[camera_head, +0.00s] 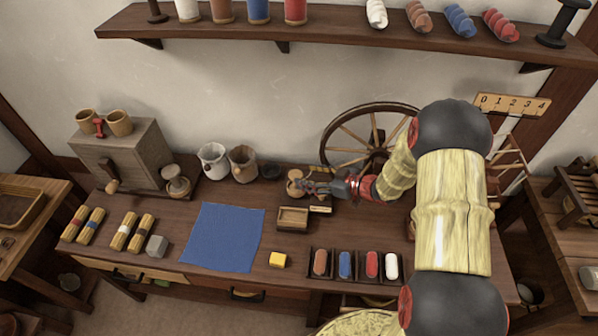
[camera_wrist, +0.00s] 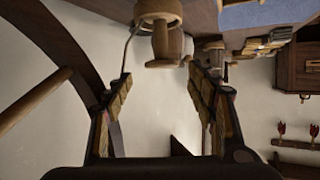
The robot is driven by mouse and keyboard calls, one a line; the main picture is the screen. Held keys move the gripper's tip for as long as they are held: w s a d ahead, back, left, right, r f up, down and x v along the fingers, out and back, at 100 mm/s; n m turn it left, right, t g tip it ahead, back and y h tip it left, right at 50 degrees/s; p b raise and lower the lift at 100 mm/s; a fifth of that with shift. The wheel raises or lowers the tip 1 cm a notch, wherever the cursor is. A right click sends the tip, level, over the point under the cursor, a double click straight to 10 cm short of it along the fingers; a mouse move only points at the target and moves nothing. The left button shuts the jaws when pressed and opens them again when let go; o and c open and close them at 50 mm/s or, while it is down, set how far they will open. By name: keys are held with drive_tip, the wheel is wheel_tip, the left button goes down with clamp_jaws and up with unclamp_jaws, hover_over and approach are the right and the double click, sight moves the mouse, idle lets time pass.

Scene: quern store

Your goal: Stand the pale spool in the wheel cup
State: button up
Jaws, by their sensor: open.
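The pale wooden spool (camera_wrist: 167,42) shows upside down at the top of the wrist view. Its far end seems to sit inside a wider wooden ring, which looks like the wheel cup (camera_wrist: 148,10). In the head view the spool (camera_head: 295,175) appears upright over the cup (camera_head: 293,191), left of the spinning wheel; the detail there is small. My gripper (camera_head: 308,187) is just right of the spool, pointing left. In the wrist view my gripper (camera_wrist: 159,76) is open, its fingertips apart on either side of the spool's near end, with visible gaps.
The spinning wheel (camera_head: 340,127) stands behind my gripper. A small open wooden box (camera_head: 292,219) lies in front. Two cups (camera_head: 242,164) stand left of the spool.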

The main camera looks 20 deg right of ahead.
drive_tip(key=p+v, duration=0.1)
drive_tip(key=v, duration=0.4)
drive_tip(key=shift+s+d+r, duration=0.1)
drive_tip(key=shift+s+d, duration=0.15)
drive_tip(key=shift+s, duration=0.05)
drive_tip(key=shift+s, duration=0.1)
